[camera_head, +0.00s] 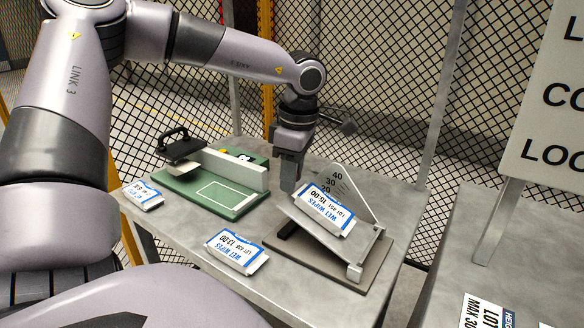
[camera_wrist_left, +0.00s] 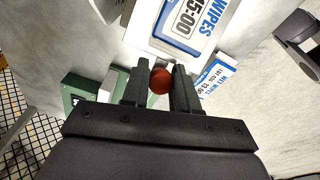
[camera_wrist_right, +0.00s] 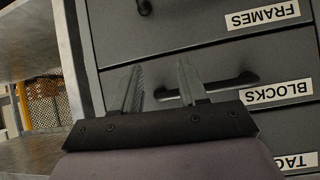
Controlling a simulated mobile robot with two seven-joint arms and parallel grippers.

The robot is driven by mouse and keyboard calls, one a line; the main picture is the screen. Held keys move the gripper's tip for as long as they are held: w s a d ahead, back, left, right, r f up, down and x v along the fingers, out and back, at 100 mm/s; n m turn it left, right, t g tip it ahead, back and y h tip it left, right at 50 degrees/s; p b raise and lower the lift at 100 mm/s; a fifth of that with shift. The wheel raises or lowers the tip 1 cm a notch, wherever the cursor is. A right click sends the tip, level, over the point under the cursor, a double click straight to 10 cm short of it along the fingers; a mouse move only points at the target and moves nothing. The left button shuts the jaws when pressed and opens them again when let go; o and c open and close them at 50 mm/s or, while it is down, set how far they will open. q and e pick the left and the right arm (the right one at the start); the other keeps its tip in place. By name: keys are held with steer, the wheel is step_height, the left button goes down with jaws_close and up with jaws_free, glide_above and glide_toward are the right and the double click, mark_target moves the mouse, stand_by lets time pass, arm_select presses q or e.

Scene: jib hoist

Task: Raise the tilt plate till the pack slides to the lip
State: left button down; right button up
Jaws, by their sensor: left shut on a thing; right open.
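The tilt plate (camera_head: 352,247) stands sloped on its base, its raised side at the left and its lip (camera_head: 355,270) at the lower right. A white and blue wet wipes pack (camera_head: 324,209) lies on the upper part of the plate, with bare plate between it and the lip. The pack also shows in the left wrist view (camera_wrist_left: 185,25). My left gripper (camera_head: 289,185) is at the plate's raised side. In the left wrist view its fingers (camera_wrist_left: 159,78) are shut on a red round knob (camera_wrist_left: 160,82). My right gripper (camera_wrist_right: 160,82) is open and empty, in front of drawers.
An angle scale (camera_head: 340,182) stands behind the plate. Two more wipes packs (camera_head: 237,252) (camera_head: 142,196) lie on the table. A green board with a white fence (camera_head: 215,190) is to the left. Labelled drawers (camera_wrist_right: 200,60) face my right gripper.

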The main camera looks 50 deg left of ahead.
arm_select(q)
steer(key=shift+w+d+r, duration=0.15)
steer(key=shift+d+r, duration=0.3)
steer(key=c, duration=0.9)
jaws_free()
steer(key=shift+f, duration=0.1)
steer(key=shift+r, duration=0.3)
step_height(320, 180, up, 7)
steer(key=shift+d+f+p, duration=0.2)
steer(key=shift+d+p, duration=0.15)
steer(key=shift+p, duration=0.05)
steer(key=shift+w, duration=0.1)
